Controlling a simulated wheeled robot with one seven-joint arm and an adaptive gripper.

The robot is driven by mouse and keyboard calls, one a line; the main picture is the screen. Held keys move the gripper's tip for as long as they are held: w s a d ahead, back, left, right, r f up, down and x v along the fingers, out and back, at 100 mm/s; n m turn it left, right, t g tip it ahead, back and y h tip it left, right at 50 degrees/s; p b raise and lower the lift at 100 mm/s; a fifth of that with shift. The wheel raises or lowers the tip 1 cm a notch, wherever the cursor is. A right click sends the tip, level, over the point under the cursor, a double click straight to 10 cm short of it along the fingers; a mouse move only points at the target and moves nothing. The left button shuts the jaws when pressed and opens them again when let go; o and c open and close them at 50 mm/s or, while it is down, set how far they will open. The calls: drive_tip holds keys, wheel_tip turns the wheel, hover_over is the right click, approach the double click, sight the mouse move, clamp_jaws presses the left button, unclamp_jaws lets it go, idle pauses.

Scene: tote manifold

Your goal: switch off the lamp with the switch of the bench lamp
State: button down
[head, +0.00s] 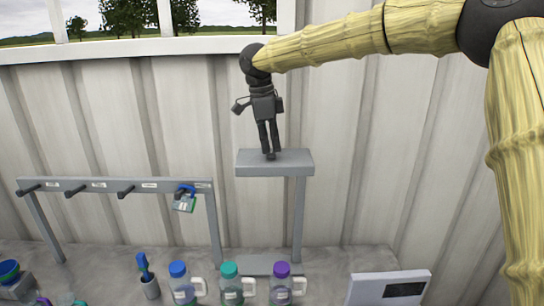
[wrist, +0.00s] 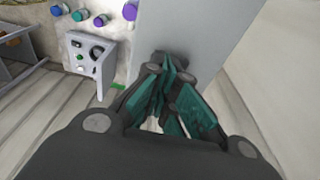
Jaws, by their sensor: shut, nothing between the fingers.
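My gripper (head: 270,155) points down with its fingers together and empty, at the top of a grey stand (head: 292,165). The stand has a flat slab on a post above a foot on the bench; it may be the bench lamp, but I cannot tell for sure. In the wrist view the fingertips (wrist: 172,62) are at the edge of a broad grey surface (wrist: 205,35); whether they touch it is unclear. I see no clear lamp switch and no glow. A small panel with knobs (wrist: 92,54) shows at the left of the wrist view.
Lidded bottles (head: 232,287) stand along the bench front. A grey rack (head: 100,184) with pegs and a hanging padlock (head: 185,202) is at left. A white box (head: 388,288) is at lower right. A ribbed wall (head: 400,180) stands close behind.

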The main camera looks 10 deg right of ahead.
sight(271, 155)
drive_tip(key=shift+f, duration=0.5)
idle(0.3)
drive_tip(key=shift+r, duration=0.15)
drive_tip(key=shift+r+p, duration=2.15)
drive_tip(key=shift+r, duration=1.25)
